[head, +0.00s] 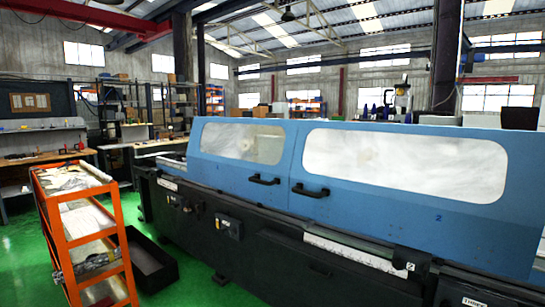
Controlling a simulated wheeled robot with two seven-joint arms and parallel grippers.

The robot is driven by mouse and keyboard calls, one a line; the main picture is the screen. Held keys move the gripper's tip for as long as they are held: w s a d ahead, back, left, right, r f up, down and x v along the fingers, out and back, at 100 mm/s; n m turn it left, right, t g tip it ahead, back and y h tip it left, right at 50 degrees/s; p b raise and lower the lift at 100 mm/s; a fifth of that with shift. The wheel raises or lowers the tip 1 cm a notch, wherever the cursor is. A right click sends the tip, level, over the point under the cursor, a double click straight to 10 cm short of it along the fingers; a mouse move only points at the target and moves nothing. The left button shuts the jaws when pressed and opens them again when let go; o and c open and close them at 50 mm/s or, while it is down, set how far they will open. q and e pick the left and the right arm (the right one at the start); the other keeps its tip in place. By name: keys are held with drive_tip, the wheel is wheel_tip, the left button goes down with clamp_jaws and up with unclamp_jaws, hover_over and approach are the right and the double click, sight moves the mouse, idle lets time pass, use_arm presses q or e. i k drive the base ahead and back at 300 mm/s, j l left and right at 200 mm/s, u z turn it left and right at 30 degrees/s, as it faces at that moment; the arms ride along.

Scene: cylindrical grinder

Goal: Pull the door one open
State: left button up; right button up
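A blue machine cover with two windowed doors spans the middle and right. The left door (215,171) has a window and a black handle (263,181) near its lower right edge. The right door (400,201) bears a small "2" and has a black handle (310,191) near its lower left edge. The two doors meet at a narrow seam, with no gap visible between them. I cannot read a "1" on the left door. Neither of my grippers is in view.
The dark machine base (240,230) runs below the doors, with small control boxes on its front. An orange trolley (78,235) stands at the left, beside a black open bin (148,262). Green floor (190,285) is clear between bin and machine.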

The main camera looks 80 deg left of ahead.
sight(258, 141)
drive_tip(key=u, duration=2.95)
